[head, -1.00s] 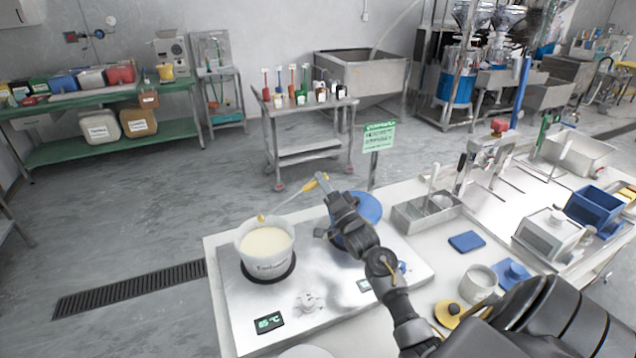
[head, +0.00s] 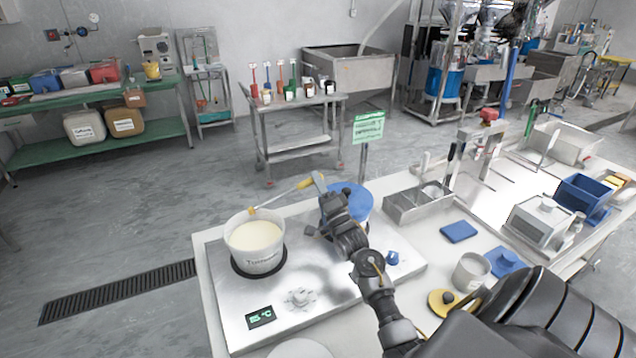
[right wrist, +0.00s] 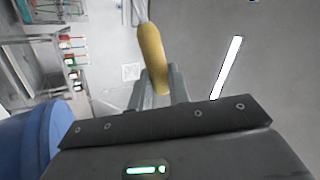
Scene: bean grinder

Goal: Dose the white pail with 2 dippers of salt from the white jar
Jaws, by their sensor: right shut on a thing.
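The white pail (head: 256,262) stands on the round dark plate of the steel hotplate at the left, with pale cream contents inside. My right gripper (head: 318,181) is shut on the yellow handle of the dipper (head: 285,197). The dipper's thin shaft runs left, and its small yellow end is over the pail's far rim. In the right wrist view the yellow handle (right wrist: 153,58) sits between the fingers; the dipper's far end is out of that view. A white jar (head: 471,271) stands at the right, beside a blue lid (head: 506,262). My left gripper is not in view.
A blue round container (head: 352,199) stands right behind my right gripper. A steel tray (head: 418,204) and a blue pad (head: 458,232) lie further right. A yellow lid with a dark knob (head: 443,302) lies near my arm.

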